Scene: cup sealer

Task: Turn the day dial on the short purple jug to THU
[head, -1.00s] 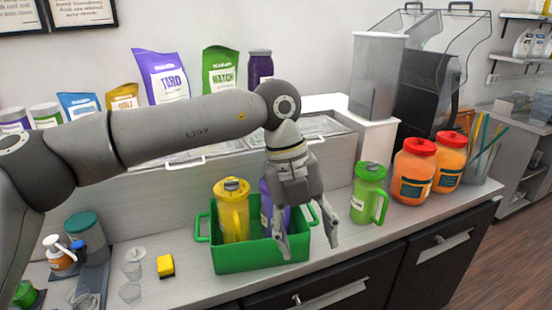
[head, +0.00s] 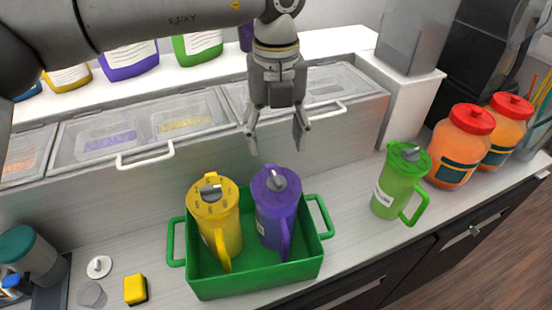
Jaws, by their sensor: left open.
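The short purple jug (head: 276,218) stands upright in a green crate (head: 256,285), to the right of a yellow jug (head: 218,225). Its purple lid carries a grey dial knob (head: 275,180) on top. The day marks on this lid are too small to read. My left gripper (head: 277,146) is open and empty, fingers pointing down, above and slightly behind the purple lid. It does not appear to touch the jug. My right gripper is not in view.
A green jug (head: 400,182) stands on the counter right of the crate, near red-lidded orange jars (head: 460,150). A lidded bin unit with handles (head: 145,155) runs behind the crate.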

